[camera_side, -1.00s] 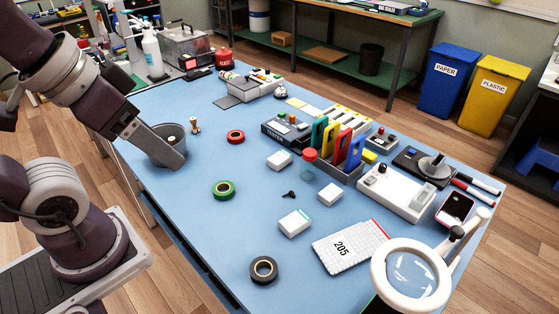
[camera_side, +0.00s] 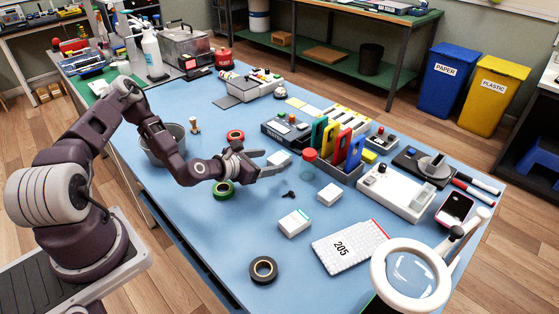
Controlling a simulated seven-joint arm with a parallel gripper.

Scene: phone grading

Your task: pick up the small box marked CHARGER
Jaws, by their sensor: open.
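Three small white boxes lie on the blue mat: one at the upper middle (camera_side: 281,158), one to its lower right (camera_side: 330,194), and a larger one with a green edge (camera_side: 294,222) nearer the front. No CHARGER marking is readable on any of them, so I cannot tell which is the one named. My gripper (camera_side: 274,161) is open and empty, its fingers pointing right at the upper-middle box. The fingertips appear close to this box's left side, partly overlapping it in the picture. I cannot tell whether they touch it or stand above it.
A green tape roll (camera_side: 224,190) lies under my wrist, with a red roll (camera_side: 235,136) behind. A black roll (camera_side: 263,269) lies in front.

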